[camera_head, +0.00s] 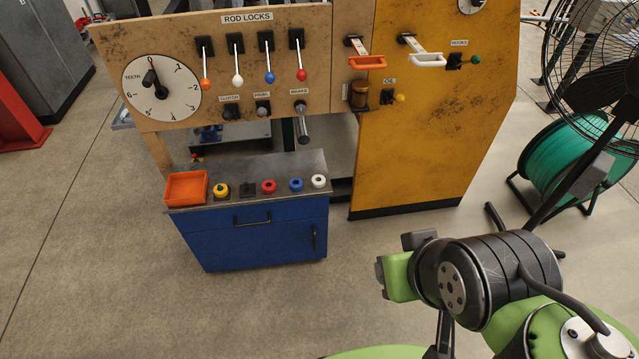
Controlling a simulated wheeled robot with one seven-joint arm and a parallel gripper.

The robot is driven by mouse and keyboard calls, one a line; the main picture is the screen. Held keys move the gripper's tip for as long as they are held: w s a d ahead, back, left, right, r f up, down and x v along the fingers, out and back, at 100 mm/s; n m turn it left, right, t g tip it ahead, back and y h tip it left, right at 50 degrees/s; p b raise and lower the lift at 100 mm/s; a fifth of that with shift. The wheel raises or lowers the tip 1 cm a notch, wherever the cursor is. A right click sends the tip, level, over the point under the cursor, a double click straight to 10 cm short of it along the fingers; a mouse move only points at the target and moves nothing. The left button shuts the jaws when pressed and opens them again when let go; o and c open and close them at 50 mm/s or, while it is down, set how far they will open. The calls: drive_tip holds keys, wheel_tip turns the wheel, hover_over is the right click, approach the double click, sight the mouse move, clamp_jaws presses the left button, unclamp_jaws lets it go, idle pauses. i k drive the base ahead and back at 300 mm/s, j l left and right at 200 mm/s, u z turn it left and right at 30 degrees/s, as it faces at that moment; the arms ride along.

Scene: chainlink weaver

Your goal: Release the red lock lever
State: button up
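The red lock lever (302,74) is the rightmost of the levers under the ROD LOCKS label on the tan panel. It has a red ball knob on a pale rod, hanging down from a black slotted plate (296,39). To its left hang the blue lever (269,77), the white lever (238,78) and the orange lever (205,84), all pointing down. My arm is at the lower right, well apart from the panel. A green block with dark parts sits at its left end; I cannot make out the gripper's fingers or their opening.
A blue cabinet (265,240) below the panel bears an orange tray (187,188) and several coloured buttons. A brake handle (302,127) juts out below the red lever. A yellow panel (440,140) stands right; a fan and green hose reel (570,160) stand further right. Floor in front is clear.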

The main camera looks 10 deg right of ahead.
sight(301, 75)
drive_tip(key=i+j+u, duration=0.2)
drive_tip(key=i, duration=0.25)
drive_tip(key=i+j+u, duration=0.15)
drive_tip(key=i+j, duration=0.2)
drive_tip(key=i, duration=0.15)
drive_tip(key=i+j+u, duration=0.2)
drive_tip(key=i, duration=0.3)
